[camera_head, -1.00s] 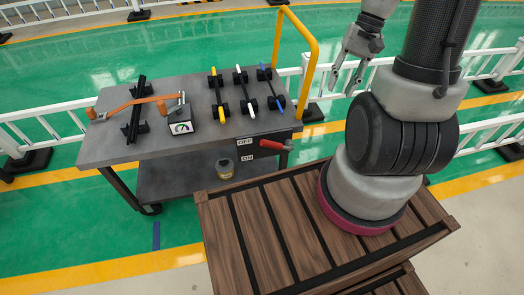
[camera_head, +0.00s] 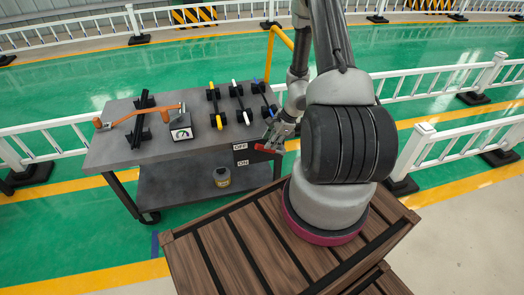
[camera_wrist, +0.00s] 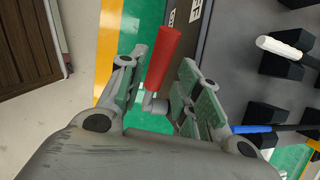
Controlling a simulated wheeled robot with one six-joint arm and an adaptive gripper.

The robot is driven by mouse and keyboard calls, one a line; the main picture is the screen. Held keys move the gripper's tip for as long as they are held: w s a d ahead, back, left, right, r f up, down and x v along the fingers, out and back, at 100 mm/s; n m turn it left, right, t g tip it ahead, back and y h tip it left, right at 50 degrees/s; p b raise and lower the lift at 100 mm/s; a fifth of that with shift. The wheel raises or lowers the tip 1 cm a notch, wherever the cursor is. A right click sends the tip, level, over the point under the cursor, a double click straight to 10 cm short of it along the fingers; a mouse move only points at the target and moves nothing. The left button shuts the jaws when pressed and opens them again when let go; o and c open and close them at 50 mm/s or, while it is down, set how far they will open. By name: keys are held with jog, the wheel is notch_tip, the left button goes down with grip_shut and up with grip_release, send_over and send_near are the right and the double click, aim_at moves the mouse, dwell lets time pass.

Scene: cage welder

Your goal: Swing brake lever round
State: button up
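The brake lever has a red handle (camera_head: 268,150) and sits at the right end of the grey cart's (camera_head: 110,155) front side. Its handle points left, beside the OFF label (camera_head: 240,146) and the ON label (camera_head: 243,162). In the wrist view the red handle (camera_wrist: 165,55) and its grey metal pivot (camera_wrist: 155,104) show between my fingers. My gripper (camera_head: 272,140) is at the lever. In the wrist view my gripper (camera_wrist: 165,72) is open, with one finger on each side of the lever; I cannot tell whether either touches it.
A yellow rail (camera_head: 283,38) rises at the cart's right end. White fences stand beyond.

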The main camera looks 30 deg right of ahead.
jog(key=x, duration=0.6)
grip_shut()
